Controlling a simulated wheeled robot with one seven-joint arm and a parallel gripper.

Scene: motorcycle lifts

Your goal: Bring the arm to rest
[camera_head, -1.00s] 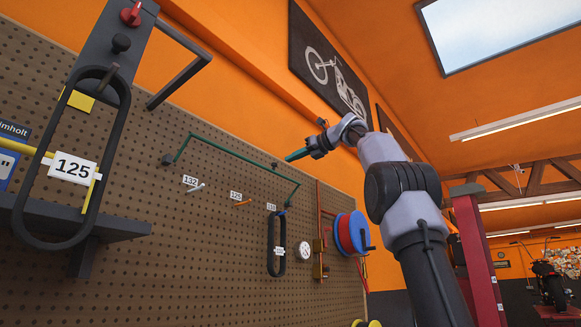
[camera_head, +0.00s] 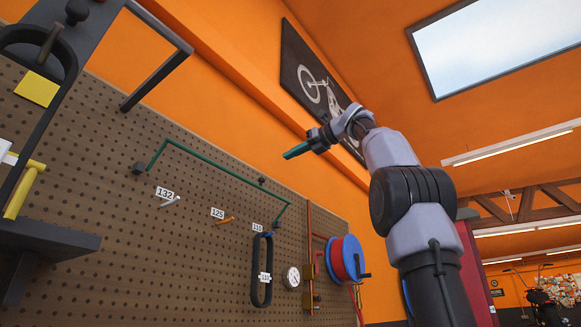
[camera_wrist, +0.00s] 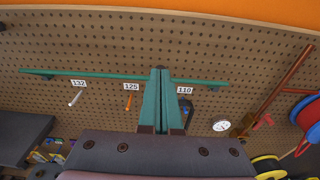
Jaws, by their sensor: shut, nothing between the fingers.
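My gripper (camera_head: 296,151) is raised in front of the pegboard in the head view, its green fingers pointing left. In the wrist view my gripper (camera_wrist: 159,72) shows its two green fingers together with nothing between them. Behind them is the brown pegboard (camera_head: 215,188) with a green rail (camera_head: 215,176). Below the rail are pegs labelled 132, 125 and 110. A black loop (camera_head: 255,287) with a white tag hangs at the 110 label in the head view. In the wrist view my fingers partly cover that area.
A dark bracket (camera_head: 156,78) juts out at the upper left, above a grey shelf (camera_head: 40,238). A blue and red reel (camera_head: 345,258) and a round gauge (camera_head: 292,277) are right of the loop. The space around my raised arm looks open.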

